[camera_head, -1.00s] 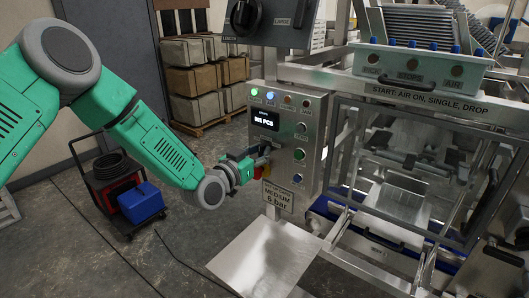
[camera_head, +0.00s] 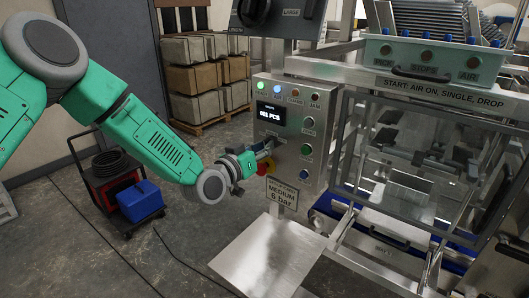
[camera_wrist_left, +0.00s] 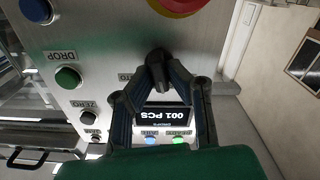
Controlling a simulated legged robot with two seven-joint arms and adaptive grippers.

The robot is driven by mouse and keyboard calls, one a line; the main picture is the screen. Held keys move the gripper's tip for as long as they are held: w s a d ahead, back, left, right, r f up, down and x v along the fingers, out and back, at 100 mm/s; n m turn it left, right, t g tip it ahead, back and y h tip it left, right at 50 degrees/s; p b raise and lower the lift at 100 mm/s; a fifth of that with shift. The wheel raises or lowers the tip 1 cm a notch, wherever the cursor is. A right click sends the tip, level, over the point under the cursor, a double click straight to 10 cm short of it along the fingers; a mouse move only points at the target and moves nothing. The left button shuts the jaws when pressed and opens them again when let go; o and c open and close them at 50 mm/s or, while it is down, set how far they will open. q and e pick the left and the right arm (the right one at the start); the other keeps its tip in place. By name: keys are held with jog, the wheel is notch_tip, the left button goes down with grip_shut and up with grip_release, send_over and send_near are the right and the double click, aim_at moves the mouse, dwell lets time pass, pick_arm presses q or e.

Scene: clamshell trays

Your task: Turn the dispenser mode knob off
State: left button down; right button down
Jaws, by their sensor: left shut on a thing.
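The steel dispenser control panel (camera_head: 288,140) stands in the middle of the head view, its lit display (camera_head: 271,113) reading 001 PCS. My left gripper (camera_head: 266,150) reaches it from the left, just below the display. In the left wrist view, my left gripper's fingers (camera_wrist_left: 158,75) close on the dark mode knob (camera_wrist_left: 158,55). The fingers cover much of the knob, and I cannot read its pointer setting. The lettering beside it is partly hidden. My right gripper is not in view.
A red-and-yellow stop button (camera_wrist_left: 180,4) is close to the knob. Green (camera_wrist_left: 68,77) and blue (camera_wrist_left: 37,10) buttons sit on the same panel. A steel plate (camera_head: 268,255) juts out below. A cart with a blue box (camera_head: 140,200) stands on the floor at left.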

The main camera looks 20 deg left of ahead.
pick_arm(q)
jog(key=n+b, duration=0.2)
jog(key=shift+s+f+n, duration=0.1)
jog(key=shift+f+n, duration=0.3)
jog(key=shift+a+n+b, duration=0.15)
jog(key=shift+n+b, duration=0.7)
jog(key=shift+n, duration=0.35)
jog(key=shift+n+b, duration=0.7)
jog(key=shift+n, duration=0.3)
jog(key=c, duration=1.6)
grip_release()
jog(key=shift+o, duration=0.2)
jog(key=shift+r, duration=0.1)
jog(key=shift+a, duration=0.1)
